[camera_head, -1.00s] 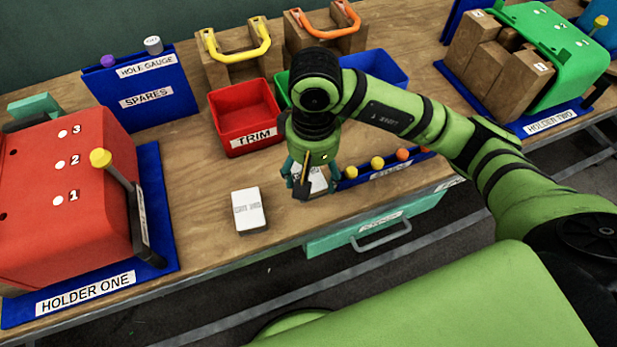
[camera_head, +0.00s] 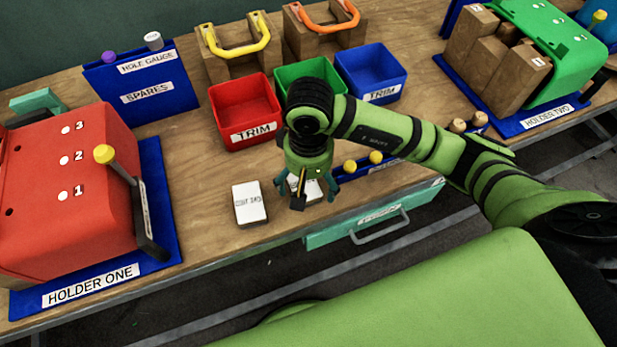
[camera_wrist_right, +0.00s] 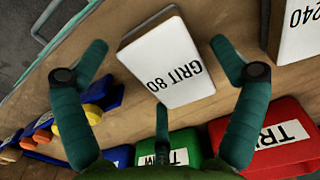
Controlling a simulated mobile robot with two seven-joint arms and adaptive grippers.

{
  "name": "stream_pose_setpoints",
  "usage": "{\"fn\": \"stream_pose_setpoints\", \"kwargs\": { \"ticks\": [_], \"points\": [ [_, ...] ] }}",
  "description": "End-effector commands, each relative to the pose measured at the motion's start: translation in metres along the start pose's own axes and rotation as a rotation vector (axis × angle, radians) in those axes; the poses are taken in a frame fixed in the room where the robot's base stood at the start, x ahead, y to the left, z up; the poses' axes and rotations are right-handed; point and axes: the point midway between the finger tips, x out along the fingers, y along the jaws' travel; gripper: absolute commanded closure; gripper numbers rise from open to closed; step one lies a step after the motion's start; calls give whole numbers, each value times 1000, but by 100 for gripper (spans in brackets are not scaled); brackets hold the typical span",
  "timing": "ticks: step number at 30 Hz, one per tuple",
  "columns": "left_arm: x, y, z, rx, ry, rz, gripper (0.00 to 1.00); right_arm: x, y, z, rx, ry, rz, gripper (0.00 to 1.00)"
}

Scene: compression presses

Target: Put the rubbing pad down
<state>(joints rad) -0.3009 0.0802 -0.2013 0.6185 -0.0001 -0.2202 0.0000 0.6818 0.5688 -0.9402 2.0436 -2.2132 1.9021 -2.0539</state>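The rubbing pad (camera_wrist_right: 168,62) is a white block marked GRIT 80, with a brown edge. In the right wrist view it lies on the wooden bench between and beyond my right gripper's spread fingers. My right gripper (camera_wrist_right: 158,70) is open, with visible gaps on both sides of the pad. In the head view my right gripper (camera_head: 308,186) is above the bench's front part and hides much of that pad (camera_head: 311,195). A second white pad (camera_head: 249,204) lies just to its left; in the wrist view a pad marked 240 (camera_wrist_right: 297,30) is at the right. My left gripper is not in view.
Red (camera_head: 243,108), green (camera_head: 300,78) and blue (camera_head: 372,70) trim bins stand behind my gripper. Yellow knobs (camera_head: 376,157) are to its right. The red holder (camera_head: 65,190) is at left, the green one (camera_head: 545,50) at far right. Bare bench lies left of the pads.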

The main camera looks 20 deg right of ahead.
Motion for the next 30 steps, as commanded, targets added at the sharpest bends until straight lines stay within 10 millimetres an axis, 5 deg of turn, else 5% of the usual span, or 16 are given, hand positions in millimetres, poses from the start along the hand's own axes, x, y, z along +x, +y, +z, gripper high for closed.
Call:
{"fn": "stream_pose_setpoints", "kwargs": {
  "ticks": [13, 30],
  "points": [
    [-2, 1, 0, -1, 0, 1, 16, -8, 0, -1, 0, 4, -1, 2],
    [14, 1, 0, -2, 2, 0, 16, -109, 0, -1, 0, 4, 1, 2]
  ]
}}
